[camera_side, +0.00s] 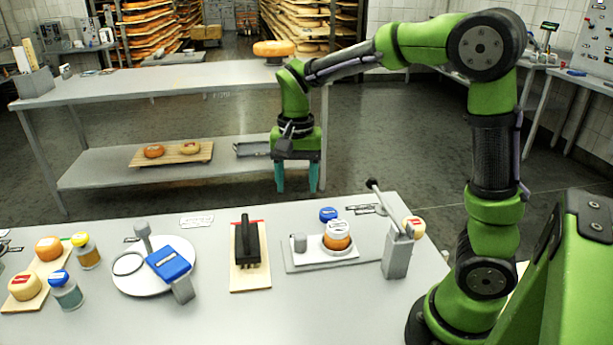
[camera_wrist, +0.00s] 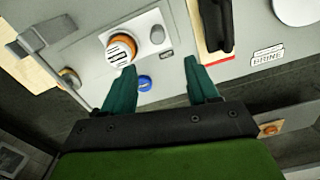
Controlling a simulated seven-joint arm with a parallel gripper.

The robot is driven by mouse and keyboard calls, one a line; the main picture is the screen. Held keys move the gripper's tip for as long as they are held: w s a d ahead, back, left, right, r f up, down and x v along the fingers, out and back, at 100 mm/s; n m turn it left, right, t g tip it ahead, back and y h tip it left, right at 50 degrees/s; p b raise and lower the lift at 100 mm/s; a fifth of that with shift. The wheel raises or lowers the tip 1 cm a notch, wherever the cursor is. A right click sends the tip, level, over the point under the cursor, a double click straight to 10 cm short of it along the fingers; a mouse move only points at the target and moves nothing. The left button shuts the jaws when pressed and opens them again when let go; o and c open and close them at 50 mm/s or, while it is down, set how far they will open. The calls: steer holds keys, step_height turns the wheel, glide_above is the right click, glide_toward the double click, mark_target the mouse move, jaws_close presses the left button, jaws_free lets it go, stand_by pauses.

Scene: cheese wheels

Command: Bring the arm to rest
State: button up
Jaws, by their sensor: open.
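My gripper (camera_side: 297,178) hangs in the air behind the worktable's far edge in the side view, its two teal fingers pointing down. It is open and nothing is between the fingers. In the wrist view my gripper (camera_wrist: 165,82) shows its fingers spread apart over the table's edge. My arm arches from the right side of the table. Below it on the worktable (camera_side: 215,313), an orange cheese with a white labelled top (camera_side: 337,237) sits on a grey board; it also shows in the wrist view (camera_wrist: 119,50). The gripper touches nothing.
A blue-lidded item (camera_side: 328,214) stands near the far edge. A grey lever post (camera_side: 397,255) rises at right. A black block with a red part (camera_side: 247,243) lies on a wooden board. A round white plate (camera_side: 130,279), jars and cheeses are at left. A grey shelf table (camera_side: 120,83) stands behind.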

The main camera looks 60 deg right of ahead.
steer(key=shift+r, duration=0.1)
steer(key=s+a+r+n+t+y, duration=0.1)
steer(key=s+a+r+n+t, duration=0.1)
steer(key=s, duration=0.4)
steer(key=s+a+r+n+t+y, duration=0.1)
steer(key=s+a+r+n+t, duration=0.2)
steer(key=s+n+t, duration=0.2)
steer(key=shift+s+a+r, duration=0.15)
steer(key=shift+s+a, duration=0.15)
steer(key=shift+s, duration=0.8)
stand_by(0.5)
